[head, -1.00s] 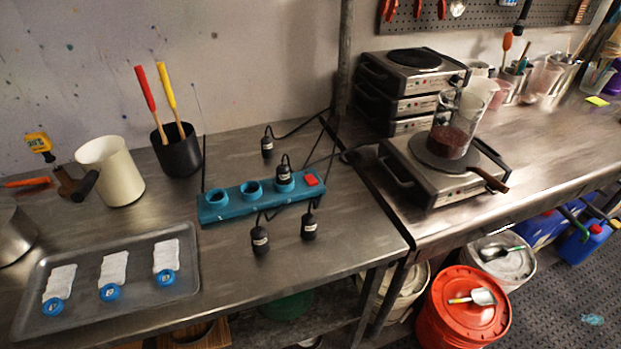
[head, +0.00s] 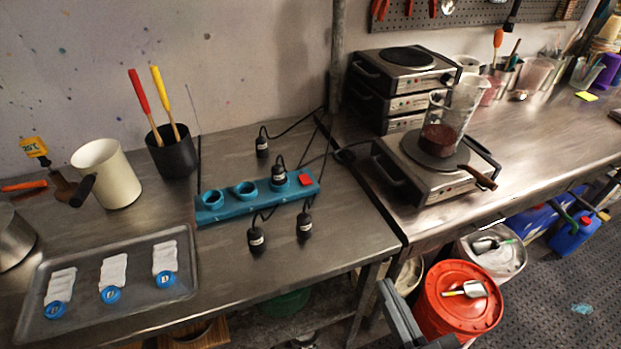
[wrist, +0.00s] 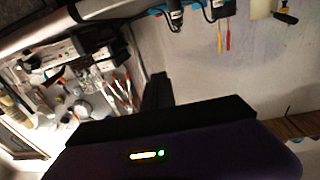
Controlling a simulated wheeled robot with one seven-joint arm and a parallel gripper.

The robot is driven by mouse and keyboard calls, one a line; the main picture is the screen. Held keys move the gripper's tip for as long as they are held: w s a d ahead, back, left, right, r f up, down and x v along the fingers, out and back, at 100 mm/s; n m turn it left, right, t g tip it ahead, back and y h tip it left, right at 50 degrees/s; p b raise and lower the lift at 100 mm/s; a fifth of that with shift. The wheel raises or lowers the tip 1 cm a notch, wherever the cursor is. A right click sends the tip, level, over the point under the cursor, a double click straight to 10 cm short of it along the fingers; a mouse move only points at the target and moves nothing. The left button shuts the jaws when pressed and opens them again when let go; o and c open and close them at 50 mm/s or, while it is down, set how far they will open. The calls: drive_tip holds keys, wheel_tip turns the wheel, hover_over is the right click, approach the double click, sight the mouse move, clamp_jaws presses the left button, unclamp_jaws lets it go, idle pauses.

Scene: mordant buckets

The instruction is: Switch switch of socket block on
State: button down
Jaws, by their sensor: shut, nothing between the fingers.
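The teal socket block (head: 228,207) lies on the left steel table in the head view. Its red switch (head: 305,179) is at the right end; whether it is on or off cannot be told. A black plug (head: 279,172) sits in the socket beside the switch, and two sockets to the left are empty. My gripper (wrist: 158,80) shows in the wrist view as dark fingers close together, shut and empty, well away from the block. A dark grey part of my arm shows at the bottom of the head view, in front of the table.
Loose black plugs lie behind the block (head: 262,147) and in front of it (head: 256,239) (head: 304,226). A tray (head: 187,287) is at left, a black cup (head: 174,157) behind. A hot plate (head: 428,187) with a glass beaker is at right. A red bucket (head: 450,312) stands below.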

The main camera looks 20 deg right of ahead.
drive_tip(key=w+r+g+p, duration=0.1)
drive_tip(key=w+r, duration=0.3)
drive_tip(key=w, duration=0.8)
drive_tip(key=w+r+p, duration=0.1)
drive_tip(key=w+r, duration=0.3)
drive_tip(key=w, duration=0.8)
wheel_tip(320, 180, down, 6)
drive_tip(key=w+n+g+y, duration=0.1)
drive_tip(key=g, duration=0.2)
drive_tip(key=shift+w+a+f+g, duration=0.25)
drive_tip(key=shift+w+a+g, duration=0.1)
drive_tip(key=shift+w+g, duration=0.05)
drive_tip(key=p, duration=0.1)
hover_over(305, 179)
drive_tip(key=s, duration=0.3)
wheel_tip(305, 179, down, 4)
drive_tip(key=shift+s+d+r, duration=0.1)
drive_tip(key=shift+r, duration=0.15)
drive_tip(key=f, duration=0.2)
drive_tip(key=shift+s+f, duration=0.2)
drive_tip(key=shift+f, duration=0.1)
drive_tip(key=shift+s+f+p, duration=0.1)
drive_tip(key=shift+f+p, duration=0.2)
drive_tip(key=shift+f, duration=0.45)
